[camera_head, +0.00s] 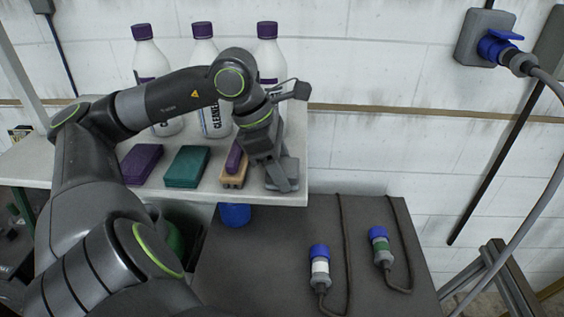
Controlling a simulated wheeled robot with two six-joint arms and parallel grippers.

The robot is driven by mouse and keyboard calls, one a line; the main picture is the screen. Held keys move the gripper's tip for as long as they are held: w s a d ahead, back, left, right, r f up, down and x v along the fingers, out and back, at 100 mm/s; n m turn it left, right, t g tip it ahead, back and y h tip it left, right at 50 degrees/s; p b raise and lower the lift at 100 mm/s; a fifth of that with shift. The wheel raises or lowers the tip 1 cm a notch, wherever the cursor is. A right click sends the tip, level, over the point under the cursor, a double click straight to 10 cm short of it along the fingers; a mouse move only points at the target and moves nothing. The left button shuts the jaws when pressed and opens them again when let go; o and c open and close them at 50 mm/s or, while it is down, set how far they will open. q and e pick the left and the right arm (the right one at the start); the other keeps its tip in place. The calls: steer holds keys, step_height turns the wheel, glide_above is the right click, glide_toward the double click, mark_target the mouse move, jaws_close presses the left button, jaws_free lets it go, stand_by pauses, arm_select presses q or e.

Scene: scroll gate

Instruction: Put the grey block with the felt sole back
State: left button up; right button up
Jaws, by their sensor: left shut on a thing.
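My left gripper (283,178) comes in from the left and points down at the right end of the white shelf (215,196). It is shut on the grey block (289,172), which is at the shelf's right end, right of a wooden brush-like piece with a purple top. The gripper covers part of the block. The felt sole is not visible, and I cannot tell whether the block touches the shelf. My right gripper is not in view.
A purple pad (142,164), a teal pad (187,167) and the wooden piece (234,177) stand in a row on the shelf. Several white cleaner bottles (203,45) stand behind. Below right, a dark surface (270,260) holds two blue-capped connectors (320,266) with cables.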

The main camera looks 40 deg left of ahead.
arm_select(q)
steer(key=shift+f+b, duration=0.25)
steer(key=shift+b, duration=0.05)
steer(key=o, duration=1)
steer(key=shift+c, duration=0.2)
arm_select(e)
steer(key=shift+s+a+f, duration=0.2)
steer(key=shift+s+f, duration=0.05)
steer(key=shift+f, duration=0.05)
arm_select(q)
steer(key=shift+r, duration=0.1)
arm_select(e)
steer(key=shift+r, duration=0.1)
